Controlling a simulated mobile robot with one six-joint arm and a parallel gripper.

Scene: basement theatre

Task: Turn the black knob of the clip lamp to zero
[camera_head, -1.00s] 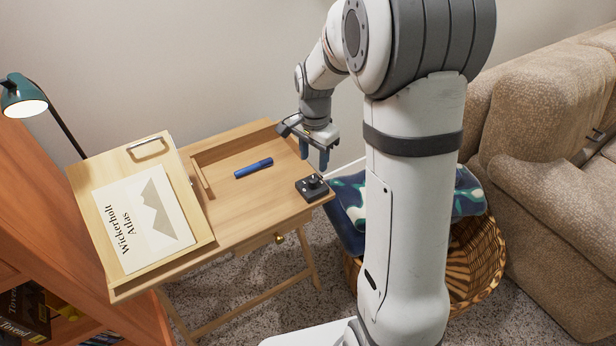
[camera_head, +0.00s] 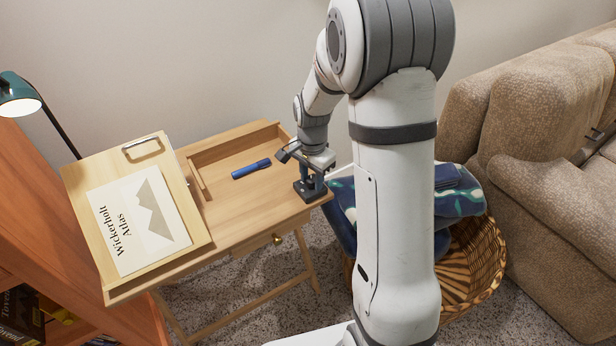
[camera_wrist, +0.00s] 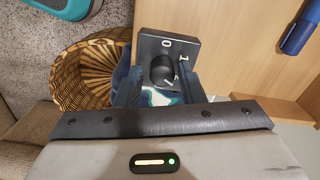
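The teal clip lamp (camera_head: 18,92) is at the left edge of the head view, its shade lit from inside. A small black control box (camera_head: 299,190) stands on the near right corner of the wooden desk. In the wrist view the box (camera_wrist: 190,45) shows white marks 0 and 1, and its round black knob (camera_wrist: 161,68). Which mark the knob points to is unclear. My gripper (camera_head: 311,186) is down over the box. In the wrist view its open fingers (camera_wrist: 160,80) stand on either side of the knob, with small gaps visible; contact is not seen.
The wooden desk (camera_head: 230,205) carries a blue torch-like object (camera_head: 251,169) and a tilted board (camera_head: 85,185) with a Wickerholt Atlas (camera_head: 138,222). A wicker basket (camera_head: 480,262) with a blue patterned blanket (camera_head: 460,195) stands right of the desk, before a beige sofa (camera_head: 545,115).

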